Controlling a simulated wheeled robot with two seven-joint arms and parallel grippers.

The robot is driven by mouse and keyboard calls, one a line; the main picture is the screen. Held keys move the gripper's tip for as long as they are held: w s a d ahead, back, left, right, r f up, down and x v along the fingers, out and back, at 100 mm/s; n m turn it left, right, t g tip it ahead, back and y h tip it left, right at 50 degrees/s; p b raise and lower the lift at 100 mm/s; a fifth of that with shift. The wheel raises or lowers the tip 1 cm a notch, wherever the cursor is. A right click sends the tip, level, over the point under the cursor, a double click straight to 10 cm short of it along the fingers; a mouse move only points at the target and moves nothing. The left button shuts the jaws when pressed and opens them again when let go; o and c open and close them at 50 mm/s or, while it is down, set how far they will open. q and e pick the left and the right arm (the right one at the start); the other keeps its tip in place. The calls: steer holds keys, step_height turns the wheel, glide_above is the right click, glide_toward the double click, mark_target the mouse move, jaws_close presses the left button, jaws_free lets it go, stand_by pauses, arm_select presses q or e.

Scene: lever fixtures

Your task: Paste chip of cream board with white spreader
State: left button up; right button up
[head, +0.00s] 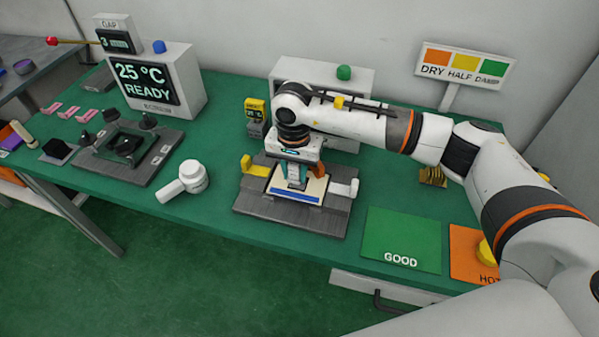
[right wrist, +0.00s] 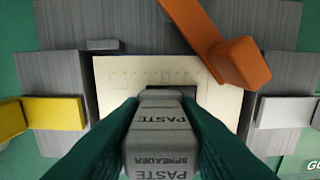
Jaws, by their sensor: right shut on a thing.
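The cream board (head: 314,186) lies flat in a grey fixture (head: 270,213) at the middle of the bench. It also shows in the right wrist view (right wrist: 222,100), where a dark patch, perhaps the chip (right wrist: 172,91), is partly hidden behind the spreader. My right gripper (head: 297,172) points down over the board, shut on the light grey-white spreader (right wrist: 160,140) marked PASTE SPREADER. I cannot tell whether the spreader touches the board. A blue strip (head: 294,197) shows at the board's near side. My left gripper is not in view.
Yellow (head: 247,165), orange (right wrist: 240,62) and white (head: 345,188) levers surround the board. A green GOOD mat (head: 400,240) and an orange HOT mat (head: 468,262) are right. A 25 °C READY box (head: 148,84) stands back left.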

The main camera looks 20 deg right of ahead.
steer(key=shift+s, duration=0.1)
steer(key=shift+s+d, duration=0.6)
steer(key=shift+s, duration=0.25)
steer(key=shift+w+a+f+b, duration=0.15)
steer(key=shift+w+a+b, duration=0.4)
steer(key=shift+a, duration=0.3)
steer(key=shift+d, duration=0.2)
steer(key=shift+s+d, duration=0.2)
steer(key=shift+d, duration=0.7)
steer(key=shift+w+a+r+b, duration=0.2)
steer(key=shift+w+a+b, duration=0.5)
steer(key=shift+a, duration=0.15)
steer(key=shift+s, duration=0.1)
steer(key=shift+s+d, duration=0.1)
